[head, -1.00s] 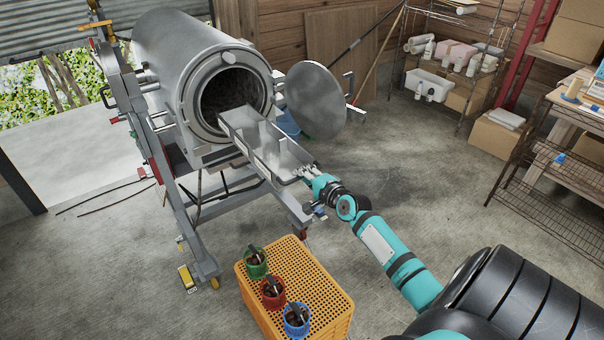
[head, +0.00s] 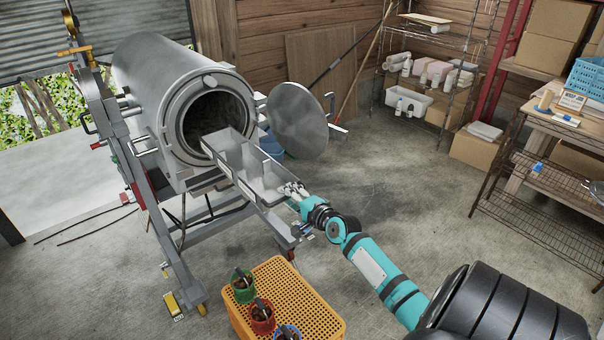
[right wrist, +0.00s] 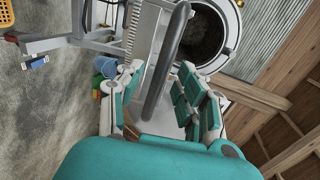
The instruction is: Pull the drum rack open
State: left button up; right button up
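The drum (head: 165,75) is a large grey cylinder on a metal frame, with its round door (head: 297,122) swung open to the right. The drum rack (head: 246,172), a long grey tray with dividers, sticks well out of the dark drum mouth. My right gripper (head: 293,190) is at the rack's outer end. In the right wrist view, the rack's grey handle bar (right wrist: 165,65) runs between the fingers of my right gripper (right wrist: 160,75). The fingers stand apart, with gaps showing beside the bar. My left gripper is not in view.
An orange perforated crate (head: 305,305) holds green, red and blue pots below the rack. A blue bucket (head: 270,146) stands behind the rack. Shelving and a wire-sided table (head: 545,135) stand at the right. The concrete floor between is clear.

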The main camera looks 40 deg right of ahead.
jog(key=v, duration=1)
jog(key=shift+s, duration=0.3)
jog(key=s+a+f+n+g+b, duration=0.1)
jog(key=s+a+f+n+g, duration=0.15)
jog(key=f, duration=0.85)
jog(key=s+a+f+n+g, duration=0.2)
jog(key=s+f, duration=0.2)
jog(key=f, duration=0.7)
jog(key=s+a+f+n+g+b, duration=0.1)
jog(key=s+a+f+n+g, duration=0.2)
jog(key=f, duration=0.8)
jog(key=s+a+f+n+g, duration=0.2)
jog(key=s+a+f+n, duration=0.2)
jog(key=s+f, duration=0.3)
jog(key=s+a+f+n+g+y+b, duration=0.1)
jog(key=s+a+f+n, duration=0.4)
jog(key=s, duration=0.8)
jog(key=s+a+f+n+g+b, duration=0.1)
jog(key=s+a+f+n+g, duration=0.3)
jog(key=s+a+f, duration=0.3)
jog(key=s+f+n, duration=0.1)
jog(key=s+f, duration=0.2)
jog(key=shift+a+f+y, duration=0.3)
jog(key=shift+a+f, duration=0.05)
